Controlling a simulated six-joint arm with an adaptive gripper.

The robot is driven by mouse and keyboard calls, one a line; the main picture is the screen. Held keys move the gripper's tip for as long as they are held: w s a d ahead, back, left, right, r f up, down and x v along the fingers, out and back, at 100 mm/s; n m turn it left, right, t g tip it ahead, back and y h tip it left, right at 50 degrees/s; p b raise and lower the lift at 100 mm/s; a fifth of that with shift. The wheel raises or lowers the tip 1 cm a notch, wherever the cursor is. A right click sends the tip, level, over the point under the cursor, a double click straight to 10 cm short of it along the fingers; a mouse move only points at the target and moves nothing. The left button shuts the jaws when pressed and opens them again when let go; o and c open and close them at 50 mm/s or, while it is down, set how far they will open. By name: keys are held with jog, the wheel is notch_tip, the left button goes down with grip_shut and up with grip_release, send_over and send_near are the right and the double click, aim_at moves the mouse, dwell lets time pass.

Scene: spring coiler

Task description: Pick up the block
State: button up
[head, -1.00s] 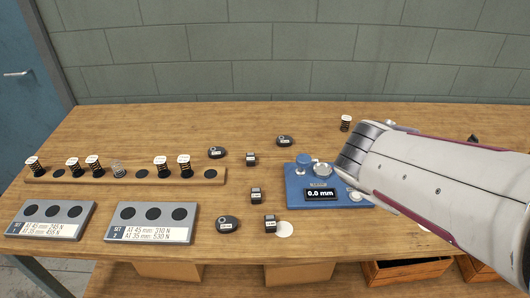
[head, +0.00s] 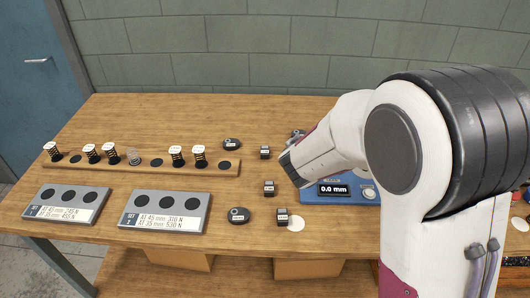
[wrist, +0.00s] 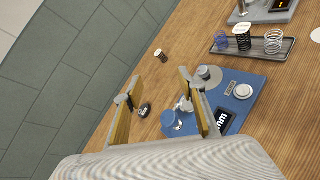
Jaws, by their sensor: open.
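Several small black labelled blocks stand on the wooden table in the head view: one near the spring rack's right end (head: 265,152), one in the middle (head: 269,187), and one nearer the front (head: 283,215). Which one the task means cannot be told. My gripper (wrist: 157,96) is open in the wrist view, its two tan-padded fingers apart with nothing held. A dark rounded labelled piece (wrist: 144,109) shows beyond them, on the table near the left finger. In the head view my arm's end is above the blue device, and the fingers are hidden.
The blue device (head: 349,199) with a 0.0 mm display stands below my arm. A wooden rack (head: 120,162) holds several springs at left, with two grey set trays (head: 68,205) (head: 165,212) in front. Dark rounded pieces (head: 232,144) (head: 238,215) lie near the blocks. A spring tray (wrist: 270,52) stands beyond the device.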

jog(key=w+a+f+n+t+y, duration=0.2)
jog(key=w+a+f+n+y, duration=0.35)
jog(key=a, duration=0.45)
jog(key=n+y, duration=0.3)
jog(key=n, duration=0.4)
send_near(265, 149)
jog(key=shift+h+x, duration=0.25)
jog(key=shift+x, duration=0.55)
jog(key=shift+d, duration=0.2)
jog(key=shift+w, duration=0.2)
jog(key=shift+x, duration=1.15)
jog(key=shift+a+x, duration=0.2)
jog(key=shift+x, duration=0.6)
jog(key=shift+a+x, duration=0.15)
jog(key=shift+x, duration=1.6)
